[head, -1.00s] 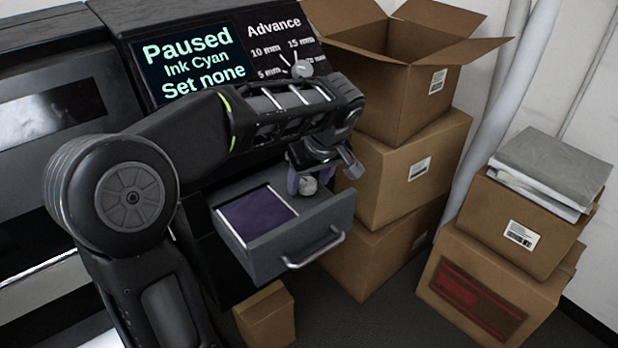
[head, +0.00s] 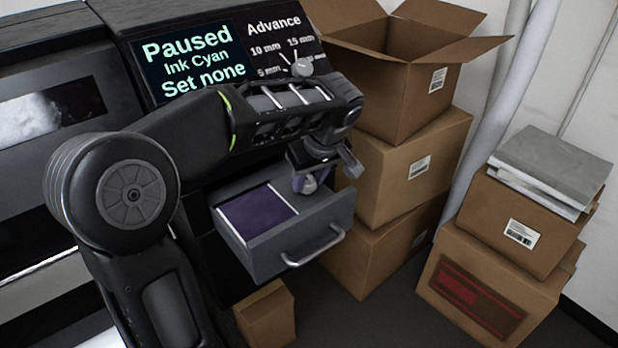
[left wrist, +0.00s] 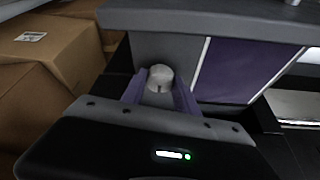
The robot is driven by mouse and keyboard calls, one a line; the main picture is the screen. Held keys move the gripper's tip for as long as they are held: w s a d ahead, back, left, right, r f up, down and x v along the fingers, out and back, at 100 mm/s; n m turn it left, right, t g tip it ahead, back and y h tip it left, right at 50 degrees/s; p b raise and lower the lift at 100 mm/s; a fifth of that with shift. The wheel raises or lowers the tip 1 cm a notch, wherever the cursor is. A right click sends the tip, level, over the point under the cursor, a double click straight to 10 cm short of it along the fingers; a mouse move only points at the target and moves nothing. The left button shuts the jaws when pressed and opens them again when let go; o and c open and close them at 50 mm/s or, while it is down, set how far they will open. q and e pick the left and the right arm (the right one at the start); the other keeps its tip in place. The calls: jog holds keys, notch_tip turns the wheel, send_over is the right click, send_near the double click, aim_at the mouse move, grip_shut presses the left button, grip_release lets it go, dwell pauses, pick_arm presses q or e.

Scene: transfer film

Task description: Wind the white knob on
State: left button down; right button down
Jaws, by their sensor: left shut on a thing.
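The white knob (left wrist: 159,78) sits in the open grey drawer, beside a purple film panel. My left gripper (left wrist: 160,90) is shut on it, with one purple finger on each side in the left wrist view. In the head view my left gripper (head: 311,182) reaches down into the drawer (head: 318,222), and the white knob (head: 309,184) shows only partly between its fingers. The purple film panel (head: 257,215) lies in the drawer's left part and also shows in the left wrist view (left wrist: 237,72). My right gripper is not in view.
Above the drawer, a screen (head: 195,60) reads "Paused, Ink Cyan, Set none". An Advance dial (head: 302,68) with mm marks is beside it. Stacked cardboard boxes (head: 408,170) stand close right of the drawer, and a small box (head: 266,315) below it. Floor is clear between the stacks.

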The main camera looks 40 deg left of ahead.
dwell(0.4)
pick_arm(q)
jog(key=shift+f+m+t+h+b, duration=0.1)
jog(key=shift+m+t+h+b, duration=0.25)
jog(key=shift+m+b, duration=0.7)
jog(key=m, duration=0.2)
jog(key=m+t+h+b, duration=0.1)
jog(key=shift+s+a+m, duration=0.15)
jog(key=shift+m, duration=0.2)
jog(key=m, duration=0.2)
jog(key=m+h, duration=0.1)
jog(key=m, duration=0.1)
jog(key=shift+a+m+t+h, duration=0.15)
jog(key=shift+m+t+h, duration=0.1)
jog(key=shift+m+t, duration=0.1)
jog(key=m+h, duration=0.2)
jog(key=m, duration=0.2)
jog(key=shift+a+m, duration=0.15)
jog(key=shift+m, duration=0.2)
jog(key=c, duration=0.9)
grip_release()
jog(key=shift+c, duration=0.2)
